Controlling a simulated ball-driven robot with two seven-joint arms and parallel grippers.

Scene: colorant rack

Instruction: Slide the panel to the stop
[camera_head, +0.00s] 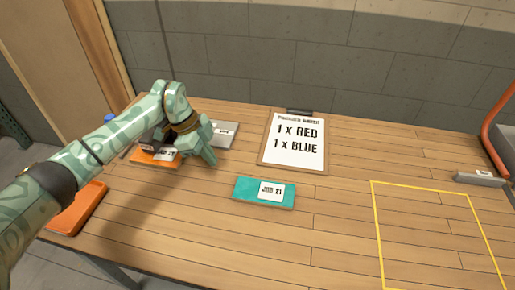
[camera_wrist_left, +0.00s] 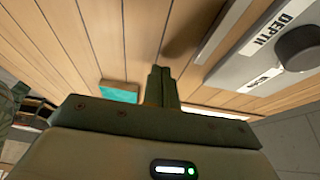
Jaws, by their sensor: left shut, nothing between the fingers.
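A flat teal panel (camera_head: 264,192) with a white label reading 21 lies on the wooden table (camera_head: 330,240), near its middle. It also shows in the left wrist view (camera_wrist_left: 119,92). An orange panel (camera_head: 150,160) and a grey piece (camera_head: 228,134), both labelled, lie farther left, partly hidden by my left gripper. My left gripper (camera_head: 209,158) is shut and empty, left of and apart from the teal panel. Its closed fingers (camera_wrist_left: 161,86) show in the left wrist view. I cannot tell which piece is the stop. My right gripper is not in view.
A clipboard (camera_head: 294,142) reads 1 x RED, 1 x BLUE. A yellow outline (camera_head: 428,188) marks bare table at right. A small labelled grey piece (camera_head: 479,180) lies beyond it. In the wrist view a grey box (camera_wrist_left: 262,62) bears a DEPTH label and dark knob (camera_wrist_left: 302,47).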

